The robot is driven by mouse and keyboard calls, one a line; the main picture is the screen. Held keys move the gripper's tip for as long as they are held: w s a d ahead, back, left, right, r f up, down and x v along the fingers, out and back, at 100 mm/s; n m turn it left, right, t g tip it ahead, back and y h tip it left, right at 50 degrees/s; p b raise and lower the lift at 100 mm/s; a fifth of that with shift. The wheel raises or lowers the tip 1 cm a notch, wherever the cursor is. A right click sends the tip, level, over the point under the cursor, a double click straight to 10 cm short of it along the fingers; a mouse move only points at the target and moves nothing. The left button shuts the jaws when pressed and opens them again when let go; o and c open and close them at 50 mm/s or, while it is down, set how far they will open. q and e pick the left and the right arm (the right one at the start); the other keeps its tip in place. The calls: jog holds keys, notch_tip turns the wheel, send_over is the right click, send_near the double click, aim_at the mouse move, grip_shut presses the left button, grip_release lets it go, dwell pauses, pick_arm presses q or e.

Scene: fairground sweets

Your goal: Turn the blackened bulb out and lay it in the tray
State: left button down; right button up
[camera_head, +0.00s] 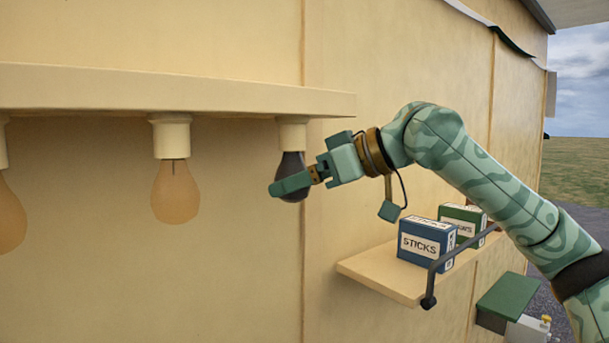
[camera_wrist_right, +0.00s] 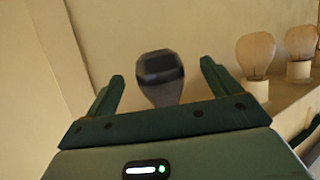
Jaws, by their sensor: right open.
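The blackened bulb (camera_head: 291,168) hangs in the rightmost socket (camera_head: 292,132) under the ledge, partly hidden by my right gripper (camera_head: 290,183). In the right wrist view the dark bulb (camera_wrist_right: 160,75) stands between the two spread fingers of that gripper (camera_wrist_right: 162,72), with a gap on each side. The gripper is open and holds nothing. No tray can be made out in either view. My left gripper is out of view.
Clear bulbs (camera_head: 175,192) hang farther left under the ledge (camera_head: 180,92). Below my right arm a wall shelf (camera_head: 375,275) with a dark rail holds a blue sticks box (camera_head: 425,243) and a green box (camera_head: 462,217). A green-topped box (camera_head: 510,297) sits lower right.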

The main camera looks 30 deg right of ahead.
dwell(0.4)
jog(key=shift+p, duration=0.3)
jog(key=c, duration=1.2)
jog(key=shift+o, duration=0.2)
